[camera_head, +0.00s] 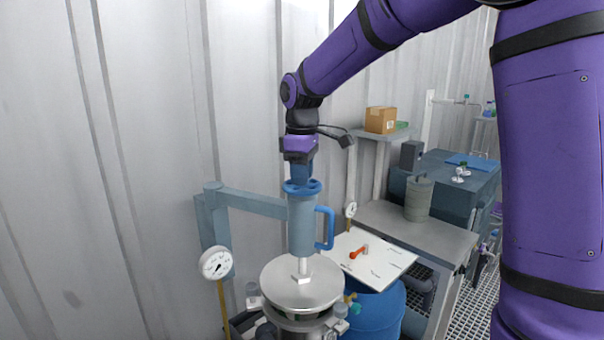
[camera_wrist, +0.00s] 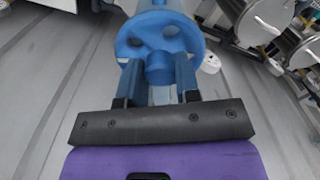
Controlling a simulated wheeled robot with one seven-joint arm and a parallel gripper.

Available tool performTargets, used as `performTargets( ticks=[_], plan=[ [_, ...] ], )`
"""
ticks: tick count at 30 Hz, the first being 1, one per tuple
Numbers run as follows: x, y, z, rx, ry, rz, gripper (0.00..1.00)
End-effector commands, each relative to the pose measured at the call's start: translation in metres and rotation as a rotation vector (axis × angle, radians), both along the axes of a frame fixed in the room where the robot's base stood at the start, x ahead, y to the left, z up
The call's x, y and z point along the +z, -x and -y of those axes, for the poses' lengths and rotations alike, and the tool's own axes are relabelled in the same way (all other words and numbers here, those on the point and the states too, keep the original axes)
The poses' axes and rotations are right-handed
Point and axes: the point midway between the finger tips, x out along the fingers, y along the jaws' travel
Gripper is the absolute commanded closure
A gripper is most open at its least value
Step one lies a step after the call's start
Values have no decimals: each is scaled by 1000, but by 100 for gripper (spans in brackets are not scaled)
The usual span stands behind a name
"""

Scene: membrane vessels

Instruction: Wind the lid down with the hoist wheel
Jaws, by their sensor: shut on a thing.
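The blue hoist wheel (camera_head: 302,187) sits on top of the grey-blue hoist cylinder (camera_head: 302,228); it also shows in the wrist view (camera_wrist: 135,37). My gripper (camera_wrist: 160,92) points down from above and is shut on the wheel's central blue hub (camera_wrist: 158,68). In the head view my gripper (camera_head: 301,170) stands upright over the wheel. A rod (camera_head: 303,266) runs down from the cylinder to the round metal lid (camera_head: 302,283). The lid hangs over the vessel (camera_head: 305,325), with what looks like a narrow gap under its rim. The fingertips are partly hidden in the head view.
A blue handle (camera_head: 331,228) sticks out right of the cylinder. The hoist arm (camera_head: 250,202) reaches from a post at left, near a gauge (camera_head: 215,263). A white board (camera_head: 371,258) with an orange-handled item lies over a blue drum (camera_head: 378,312). A grey bench (camera_head: 440,238) stands right.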

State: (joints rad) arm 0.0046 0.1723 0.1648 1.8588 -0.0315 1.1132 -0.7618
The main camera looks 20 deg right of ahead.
Motion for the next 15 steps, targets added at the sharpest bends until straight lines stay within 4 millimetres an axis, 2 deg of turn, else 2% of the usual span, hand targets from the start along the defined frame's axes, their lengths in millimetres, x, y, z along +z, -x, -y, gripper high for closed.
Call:
performTargets(
  ticks=[15],
  plan=[
    [0,0,0,-487,0,1,93]
  ],
)
